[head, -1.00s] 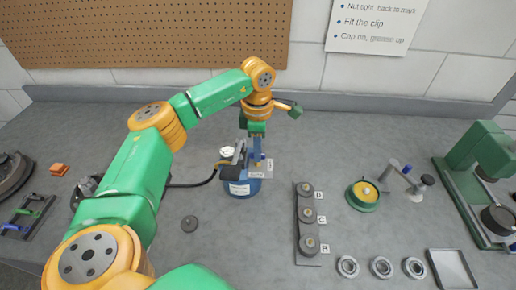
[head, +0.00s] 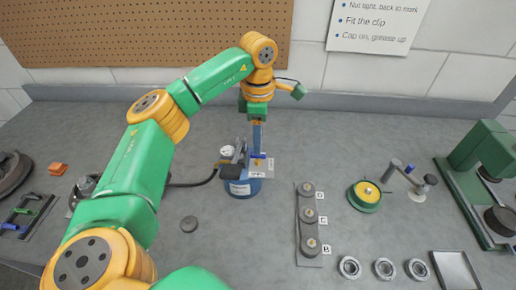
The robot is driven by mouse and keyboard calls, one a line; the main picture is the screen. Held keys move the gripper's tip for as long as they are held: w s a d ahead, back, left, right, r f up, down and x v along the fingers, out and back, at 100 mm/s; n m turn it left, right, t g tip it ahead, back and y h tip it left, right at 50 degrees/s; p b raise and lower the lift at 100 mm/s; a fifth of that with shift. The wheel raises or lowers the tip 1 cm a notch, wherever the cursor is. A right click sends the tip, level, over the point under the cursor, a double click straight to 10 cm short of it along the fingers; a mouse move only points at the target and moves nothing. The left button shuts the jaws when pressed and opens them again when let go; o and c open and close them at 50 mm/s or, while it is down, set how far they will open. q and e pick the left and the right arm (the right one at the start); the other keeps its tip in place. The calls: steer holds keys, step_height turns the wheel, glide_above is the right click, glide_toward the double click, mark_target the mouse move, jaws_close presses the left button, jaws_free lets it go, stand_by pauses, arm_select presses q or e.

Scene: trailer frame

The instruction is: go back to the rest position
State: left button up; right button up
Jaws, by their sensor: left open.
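My left arm reaches in from the left, and its green and orange wrist is above the middle of the bench. My left gripper (head: 258,150) points down over the blue canister (head: 240,188) with a gauge on top. The jaws are open, but the fingers are seen nearly edge-on. The fingertips overlap the canister's top fittings in the picture, and I cannot tell whether they touch. My right gripper is not in view.
A dark strip (head: 298,228) with round pieces marked B, C and D lies to the right. Beyond are a green-rimmed dish (head: 364,204), several metal rings, a tray (head: 455,272) and a green press (head: 480,150). The back middle is clear.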

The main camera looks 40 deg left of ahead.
arm_select(q)
step_height(320, 180, up, 3)
steer(key=shift+r, duration=0.1)
stand_by(0.3)
